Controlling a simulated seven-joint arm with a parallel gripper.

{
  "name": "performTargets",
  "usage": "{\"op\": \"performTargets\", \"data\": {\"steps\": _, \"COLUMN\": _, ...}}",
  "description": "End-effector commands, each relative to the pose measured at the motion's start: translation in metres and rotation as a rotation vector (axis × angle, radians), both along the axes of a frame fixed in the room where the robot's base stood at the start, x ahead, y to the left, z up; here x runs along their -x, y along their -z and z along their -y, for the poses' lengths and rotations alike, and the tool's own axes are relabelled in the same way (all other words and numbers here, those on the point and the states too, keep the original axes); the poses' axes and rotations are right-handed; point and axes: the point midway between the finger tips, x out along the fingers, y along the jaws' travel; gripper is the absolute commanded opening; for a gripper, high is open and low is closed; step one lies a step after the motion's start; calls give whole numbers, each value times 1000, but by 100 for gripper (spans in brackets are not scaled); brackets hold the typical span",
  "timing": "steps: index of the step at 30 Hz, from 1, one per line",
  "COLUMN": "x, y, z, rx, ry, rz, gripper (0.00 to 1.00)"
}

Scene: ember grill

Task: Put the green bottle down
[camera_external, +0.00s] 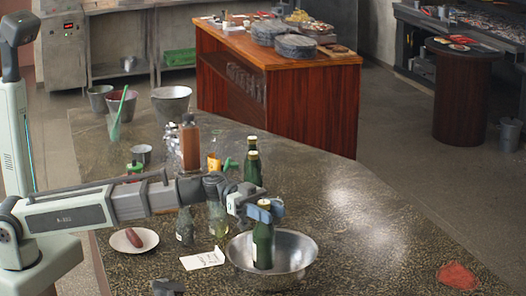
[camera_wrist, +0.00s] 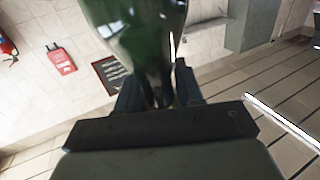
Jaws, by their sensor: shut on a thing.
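A green bottle (camera_external: 263,245) stands upright inside or just above a wide metal bowl (camera_external: 304,264) on the dark speckled counter. My gripper (camera_external: 264,211) is shut on its upper part from the left. In the wrist view the green bottle (camera_wrist: 138,35) fills the top middle, between the gripper's fingers (camera_wrist: 160,98). I cannot tell whether the bottle's base touches the bowl's bottom. Another green bottle (camera_external: 253,170) stands behind my gripper, with one more green bottle neck close beside it.
A white plate (camera_external: 118,240) with a sausage-like item lies left of the bowl. A white card (camera_external: 202,260) lies nearer the bowl. Clear bottles stand under my arm. A red patch (camera_external: 458,276) lies at the right. The counter right of the bowl (camera_external: 370,235) is clear.

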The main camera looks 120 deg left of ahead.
Motion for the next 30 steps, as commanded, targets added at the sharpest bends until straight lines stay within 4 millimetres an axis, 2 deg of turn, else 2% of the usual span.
{"op": "performTargets", "data": {"steps": 3, "x": 0, "y": 7, "z": 0, "rx": 2, "ry": 0, "rz": 0, "gripper": 0}}
{"op": "performTargets", "data": {"steps": 29, "x": 0, "y": 19, "z": 0, "rx": 2, "ry": 0, "rz": 1, "gripper": 0}}
{"op": "performTargets", "data": {"steps": 30, "x": 0, "y": 19, "z": 0, "rx": 0, "ry": 0, "rz": 0, "gripper": 38}}
